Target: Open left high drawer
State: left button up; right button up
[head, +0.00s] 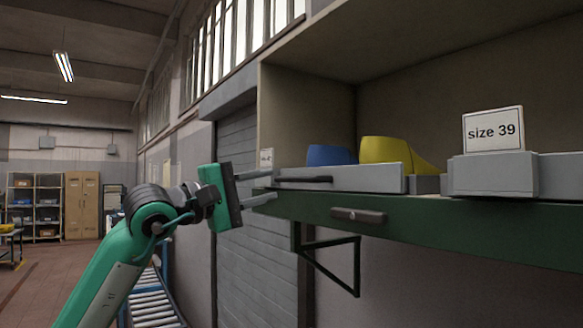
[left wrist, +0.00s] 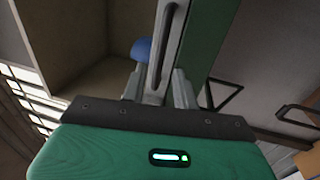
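The left high drawer (head: 375,179) is a shallow light grey box on the green-edged shelf, with a long dark handle (head: 305,179) on its front. It looks shut. A blue shoe last (head: 328,155) and a yellow shoe last (head: 390,152) show above its rim. My left gripper (head: 276,184) is at the drawer's left end, its two fingers apart, one higher and one lower than the handle. In the left wrist view the handle (left wrist: 166,45) runs between the spread fingers; I cannot tell whether they touch it. My right gripper is not in view.
A second grey drawer with a "size 39" card (head: 492,130) stands to the right. A dark handle (head: 358,215) sits on the green shelf edge below, over a black bracket (head: 330,262). A roller conveyor (head: 152,302) lies lower left.

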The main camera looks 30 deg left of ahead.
aim_at(289, 180)
pick_arm(q)
jog(key=p+x, duration=0.2)
jog(key=x, duration=0.4)
jog(key=shift+s, duration=0.1)
jog(key=shift+w+d+p, duration=0.25)
jog(key=shift+w+p, duration=0.05)
jog(key=shift+w, duration=0.2)
grip_shut()
